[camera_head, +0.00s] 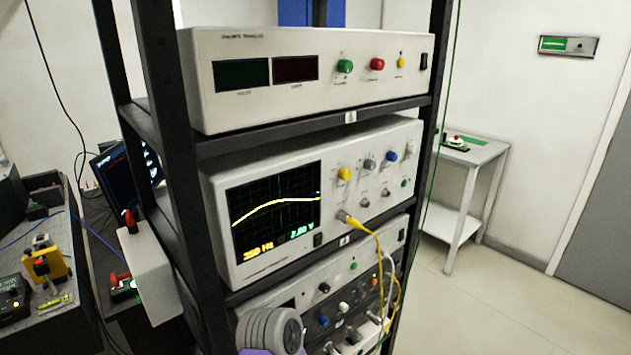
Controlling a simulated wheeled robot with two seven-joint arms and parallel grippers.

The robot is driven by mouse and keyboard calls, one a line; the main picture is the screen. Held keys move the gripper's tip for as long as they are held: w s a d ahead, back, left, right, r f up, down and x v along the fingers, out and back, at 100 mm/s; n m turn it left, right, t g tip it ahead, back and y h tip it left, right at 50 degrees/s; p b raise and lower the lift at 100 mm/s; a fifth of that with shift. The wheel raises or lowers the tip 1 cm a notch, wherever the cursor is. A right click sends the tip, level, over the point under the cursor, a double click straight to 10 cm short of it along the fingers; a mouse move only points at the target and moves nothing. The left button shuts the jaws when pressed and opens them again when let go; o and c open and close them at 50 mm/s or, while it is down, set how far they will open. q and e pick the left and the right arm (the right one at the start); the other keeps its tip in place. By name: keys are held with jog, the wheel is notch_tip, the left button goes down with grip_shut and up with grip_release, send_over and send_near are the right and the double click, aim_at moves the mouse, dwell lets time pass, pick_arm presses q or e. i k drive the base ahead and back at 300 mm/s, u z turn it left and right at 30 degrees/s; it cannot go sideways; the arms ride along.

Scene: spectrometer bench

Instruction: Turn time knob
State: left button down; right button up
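An oscilloscope (334,255) with a light case stands on the middle shelf of a black rack. Its screen (275,210) shows a yellow trace, "2.00 V" in green and a yellow Hz reading. Right of the screen are a yellow knob (344,174), a grey knob (369,164) and a blue knob (391,156), with smaller knobs below. The labels are too small to read, so I cannot tell which is the time knob. A yellow cable (377,245) is plugged in below the knobs. Neither gripper shows; a grey rounded part at the bottom may be my arm.
The rack (165,90) has black posts at its front. A power supply (215,100) sits above the oscilloscope, and another panel (315,280) with knobs and cables sits below. A cluttered bench (65,325) is at left, a small white table (485,155) at right.

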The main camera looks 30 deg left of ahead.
aim_at(369, 164)
jog(key=u, duration=0.05)
jog(key=k, duration=0.45)
jog(key=z, duration=1.2)
jog(key=i, duration=0.9)
jog(key=u, duration=1.75)
